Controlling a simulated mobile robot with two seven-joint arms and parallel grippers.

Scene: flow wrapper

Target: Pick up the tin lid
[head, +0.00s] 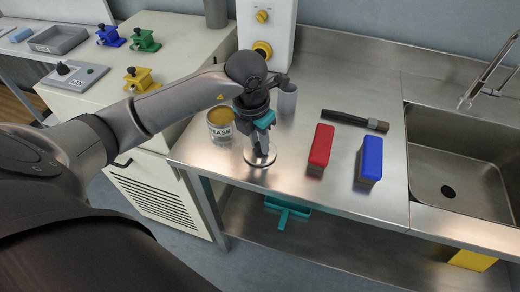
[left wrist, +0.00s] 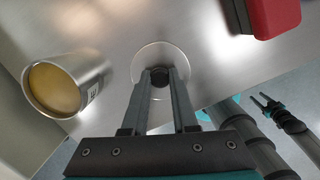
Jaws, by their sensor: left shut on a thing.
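The tin lid (head: 261,158) is a round, shiny metal disc with a dark knob in its middle, at the front left of the steel counter. It also shows in the left wrist view (left wrist: 147,56). My left gripper (head: 259,148) points down over it and is shut on the knob; the fingertips also meet at the knob in the left wrist view (left wrist: 160,76). I cannot tell whether the lid touches the counter. The open grease tin (head: 220,124) stands just left of the lid, with yellow-brown grease inside (left wrist: 54,89).
A red brush block (head: 320,146) and a blue one (head: 371,158) lie right of the lid. A dark-handled brush (head: 355,120) lies behind them, and a grey cup (head: 287,98) stands behind my gripper. The sink (head: 460,160) is at the right.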

